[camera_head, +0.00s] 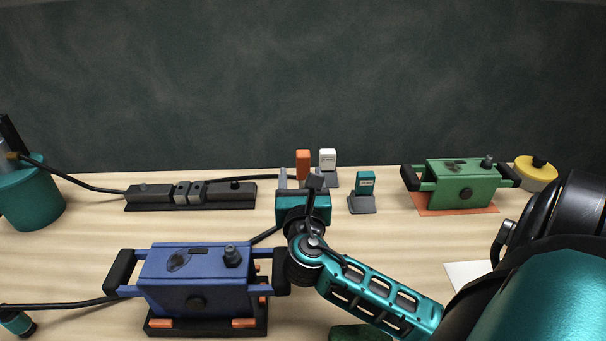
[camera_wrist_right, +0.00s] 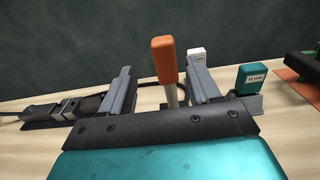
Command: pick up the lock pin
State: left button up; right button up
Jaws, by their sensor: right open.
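The lock pin, which I take to be the upright piece with the orange handle (camera_head: 303,163), stands at the back of the table, left of a white tag. In the right wrist view its orange handle (camera_wrist_right: 164,60) sits on a pale shaft, whose foot is hidden behind my gripper body. My right gripper (camera_head: 299,182) is open in front of the pin. In the right wrist view the fingers (camera_wrist_right: 162,88) stand on either side of the shaft, with gaps; I cannot tell whether they reach its depth. My left gripper is not in view.
A white tag (camera_head: 327,157) and a teal tag (camera_head: 365,182) stand to the pin's right. A black power strip (camera_head: 150,197) with a cable lies left. A blue box (camera_head: 195,283) stands in front, a green box (camera_head: 463,185) at the right. A dark wall rises behind.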

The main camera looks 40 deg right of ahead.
aim_at(303, 156)
jog(key=shift+x, duration=1.15)
jog(key=shift+s+d+x, duration=0.1)
jog(key=shift+d+x, duration=0.05)
jog(key=shift+x, duration=1.25)
jog(key=shift+s+d+x, duration=0.1)
jog(key=shift+x, duration=1.3)
jog(key=shift+r, duration=0.1)
jog(key=c, duration=1.1)
jog(key=shift+r, duration=0.1)
jog(key=shift+c, duration=0.2)
